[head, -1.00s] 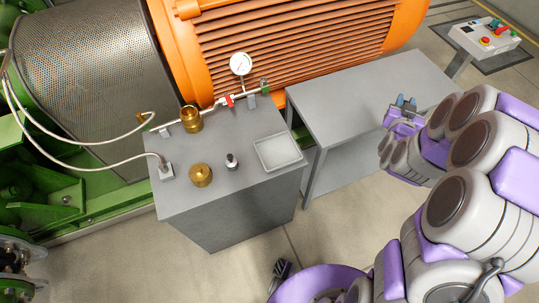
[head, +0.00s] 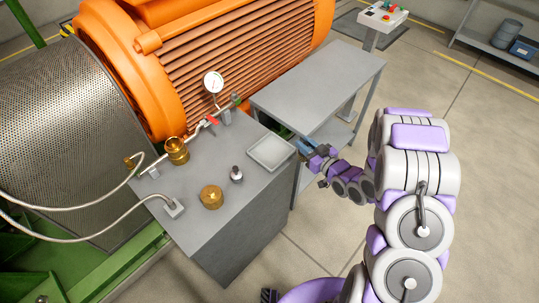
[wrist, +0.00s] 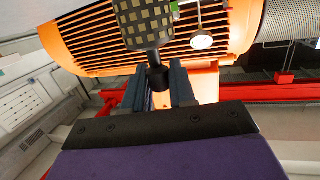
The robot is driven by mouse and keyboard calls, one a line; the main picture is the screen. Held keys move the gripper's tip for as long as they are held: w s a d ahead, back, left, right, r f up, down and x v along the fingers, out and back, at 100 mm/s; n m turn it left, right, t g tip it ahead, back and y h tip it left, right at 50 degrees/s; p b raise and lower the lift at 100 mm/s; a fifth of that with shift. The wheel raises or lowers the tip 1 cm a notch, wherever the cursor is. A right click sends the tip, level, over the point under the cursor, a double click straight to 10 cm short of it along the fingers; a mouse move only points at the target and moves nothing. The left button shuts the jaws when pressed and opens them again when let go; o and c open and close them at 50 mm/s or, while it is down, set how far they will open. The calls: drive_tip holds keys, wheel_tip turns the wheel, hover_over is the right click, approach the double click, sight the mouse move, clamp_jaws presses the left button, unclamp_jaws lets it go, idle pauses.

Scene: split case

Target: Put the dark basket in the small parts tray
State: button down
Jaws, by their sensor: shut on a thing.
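The dark basket (wrist: 143,22) is a dark cylinder with a grid of pale square openings and a black knob below it in the wrist view. My gripper (wrist: 157,74) is shut on the knob end, with the basket beyond the fingertips. In the head view my gripper (head: 306,148) is just right of the small parts tray (head: 252,158), near the grey cabinet's right edge. The basket cannot be made out there. The tray is a shallow, pale grey rectangle on the cabinet top and looks empty.
A pipe with a red valve handle and gauge (head: 213,82) runs along the back. A grey table (head: 320,90) stands behind right.

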sight(299, 159)
drive_tip(key=s+f, duration=0.1)
drive_tip(key=s+a+f+n+g+y, duration=0.1)
drive_tip(key=s+a+f+n+y, duration=0.1)
drive_tip(key=s, duration=0.1)
drive_tip(key=shift+g, duration=0.4)
drive_tip(key=shift+n+g, duration=0.3)
drive_tip(key=b+x, duration=0.1)
drive_tip(key=x, duration=0.4)
drive_tip(key=w+d+f+b+x, duration=0.1)
drive_tip(key=x, duration=0.5)
drive_tip(key=d+f+b+x, duration=0.1)
drive_tip(key=x, duration=0.4)
drive_tip(key=shift+w+a+f, duration=0.2)
drive_tip(key=shift+w+a, duration=0.05)
drive_tip(key=shift+w, duration=0.3)
drive_tip(key=shift+d+f, duration=0.1)
drive_tip(key=shift+f, duration=0.15)
drive_tip(key=shift+d+r, duration=0.15)
drive_tip(key=c, duration=1.4)
unclamp_jaws()
drive_tip(key=o, duration=0.5)
